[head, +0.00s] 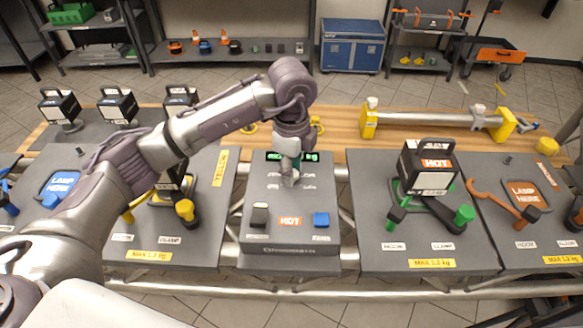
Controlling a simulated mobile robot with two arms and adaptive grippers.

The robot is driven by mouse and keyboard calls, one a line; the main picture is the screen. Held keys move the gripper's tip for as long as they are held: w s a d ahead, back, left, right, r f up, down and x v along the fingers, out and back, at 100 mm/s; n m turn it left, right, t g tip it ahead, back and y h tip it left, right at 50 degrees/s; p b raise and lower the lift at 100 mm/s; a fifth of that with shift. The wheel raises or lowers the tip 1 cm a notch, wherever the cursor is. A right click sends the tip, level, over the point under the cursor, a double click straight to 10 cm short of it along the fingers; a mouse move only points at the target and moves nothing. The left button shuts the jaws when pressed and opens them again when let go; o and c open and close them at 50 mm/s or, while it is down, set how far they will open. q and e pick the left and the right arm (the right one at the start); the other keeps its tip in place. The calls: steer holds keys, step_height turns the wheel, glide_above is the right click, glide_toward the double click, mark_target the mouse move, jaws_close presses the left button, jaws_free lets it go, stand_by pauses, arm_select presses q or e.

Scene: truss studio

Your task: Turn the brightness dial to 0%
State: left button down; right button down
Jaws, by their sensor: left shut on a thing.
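A dark grey control console (325,189) stands at the middle of the work area. Its green-lit display (273,156) is partly covered by my left arm, so I cannot read the value. My left gripper (290,176) comes down from above onto the upper middle of the console's top. It is shut on a small knob there, which looks to be the brightness dial; the fingers hide most of it. My right gripper is not in view.
A black HOT lamp (428,167) stands on the right grey panel, with green clamp handles. Left, my arm passes over another panel with a yellow knob (185,209). A silver bar with yellow end brackets (500,125) lies behind. A blue cabinet (352,46) stands farther back.

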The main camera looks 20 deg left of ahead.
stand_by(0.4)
arm_select(q)
steer(key=c, duration=0.8)
jaws_free()
steer(key=shift+r, duration=0.1)
step_height(320, 180, up, 12)
steer(key=shift+f, duration=0.1)
